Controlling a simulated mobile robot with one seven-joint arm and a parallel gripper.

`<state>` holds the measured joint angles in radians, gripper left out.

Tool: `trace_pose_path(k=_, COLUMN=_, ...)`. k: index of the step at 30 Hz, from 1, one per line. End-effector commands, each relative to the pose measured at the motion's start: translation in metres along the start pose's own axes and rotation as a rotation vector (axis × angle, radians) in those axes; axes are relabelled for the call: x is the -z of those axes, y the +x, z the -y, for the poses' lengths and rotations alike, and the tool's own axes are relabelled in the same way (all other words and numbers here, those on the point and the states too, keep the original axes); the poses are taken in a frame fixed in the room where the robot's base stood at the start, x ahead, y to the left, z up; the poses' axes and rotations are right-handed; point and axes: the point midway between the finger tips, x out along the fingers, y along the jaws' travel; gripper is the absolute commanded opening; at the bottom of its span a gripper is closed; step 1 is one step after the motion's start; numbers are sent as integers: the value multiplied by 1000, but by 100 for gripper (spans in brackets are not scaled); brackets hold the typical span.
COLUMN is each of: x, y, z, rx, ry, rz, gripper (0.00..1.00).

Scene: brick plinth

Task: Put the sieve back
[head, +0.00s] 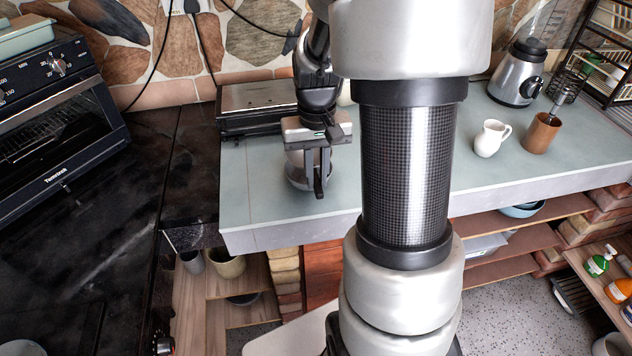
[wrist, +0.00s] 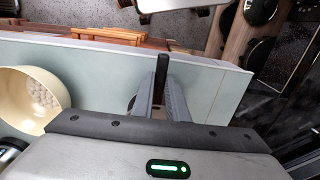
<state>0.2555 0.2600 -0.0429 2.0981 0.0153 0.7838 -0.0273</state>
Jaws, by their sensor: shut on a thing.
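My gripper (head: 318,168) hangs fingers-down over the front left part of the pale green counter (head: 245,190). It is shut on the dark upright handle of what looks like the sieve. The sieve's round silvery body (head: 296,172) shows just left of and behind the fingers, partly hidden by them. In the wrist view the black handle (wrist: 162,70) stands between the two fingers, and only a sliver of the round body shows to their left. I cannot tell whether the sieve touches the counter.
A cream bowl (wrist: 22,92) with a dotted inside lies beside my gripper. A metal grill (head: 258,100) stands behind it. A white jug (head: 491,138), brown cup (head: 542,133) and silver blender (head: 517,75) stand at right. A black toaster oven (head: 60,110) is at left. Counter between is clear.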

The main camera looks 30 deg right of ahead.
Motion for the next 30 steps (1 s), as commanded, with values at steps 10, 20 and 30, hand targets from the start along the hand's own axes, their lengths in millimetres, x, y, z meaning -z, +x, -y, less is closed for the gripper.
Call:
trace_pose_path(k=10, x=0, y=23, z=0, rx=0, ry=-1, rz=-1, gripper=0)
trace_pose_path(k=20, x=0, y=32, z=0, rx=0, ry=-1, rz=0, gripper=0)
trace_pose_path(k=30, x=0, y=35, z=0, rx=0, ry=-1, rz=0, gripper=32)
